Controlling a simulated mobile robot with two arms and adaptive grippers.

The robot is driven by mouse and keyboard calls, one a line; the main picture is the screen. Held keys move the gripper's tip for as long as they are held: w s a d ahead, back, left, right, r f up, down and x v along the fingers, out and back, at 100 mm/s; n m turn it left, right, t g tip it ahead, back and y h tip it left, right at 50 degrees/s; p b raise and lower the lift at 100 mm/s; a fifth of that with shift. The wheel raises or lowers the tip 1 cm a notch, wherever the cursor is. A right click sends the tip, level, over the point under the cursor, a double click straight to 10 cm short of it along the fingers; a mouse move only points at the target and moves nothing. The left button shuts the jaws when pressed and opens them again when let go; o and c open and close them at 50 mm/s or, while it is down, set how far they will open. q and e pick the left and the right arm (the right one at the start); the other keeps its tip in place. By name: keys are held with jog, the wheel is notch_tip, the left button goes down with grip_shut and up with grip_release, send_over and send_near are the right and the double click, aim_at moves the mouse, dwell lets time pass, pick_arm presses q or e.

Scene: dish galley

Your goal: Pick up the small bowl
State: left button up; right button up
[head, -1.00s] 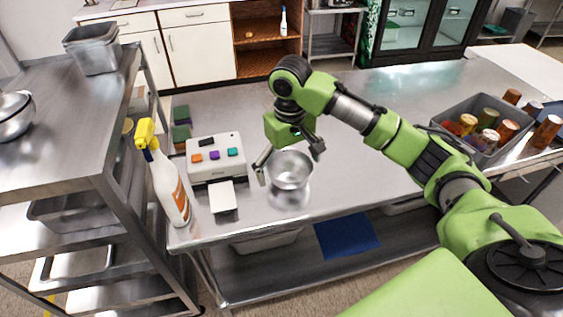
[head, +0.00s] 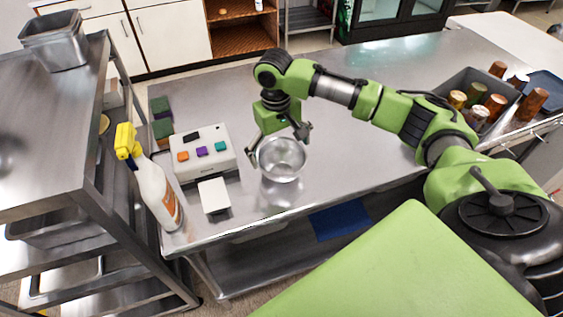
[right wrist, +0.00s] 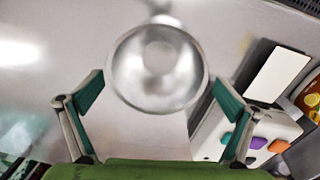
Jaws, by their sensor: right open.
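The small bowl (head: 281,161) is a shiny metal bowl standing upright on the steel table. It also shows in the right wrist view (right wrist: 158,70), seen from above with its round opening facing the camera. My right gripper (head: 278,146) is open above and just behind the bowl. In the right wrist view its two fingers (right wrist: 160,98) spread to either side of the bowl's near rim, and nothing is between them but part of the bowl. I cannot tell whether a finger touches the rim. My left gripper is not in view.
A white box with coloured buttons (head: 201,152) stands close left of the bowl, with a white spray bottle (head: 155,188) beyond it. A grey bin of jars (head: 468,88) stands at the right. The table's middle and front-right are clear.

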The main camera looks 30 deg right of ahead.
aim_at(283, 170)
jog(key=f, duration=0.2)
jog(key=f+p, duration=0.1)
jog(key=shift+d+f, duration=0.3)
jog(key=shift+f, duration=0.55)
jog(key=shift+w, duration=0.1)
jog(key=c, duration=0.9)
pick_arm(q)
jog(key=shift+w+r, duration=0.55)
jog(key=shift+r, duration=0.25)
pick_arm(e)
jog(key=shift+o, duration=0.2)
jog(key=shift+r, duration=0.15)
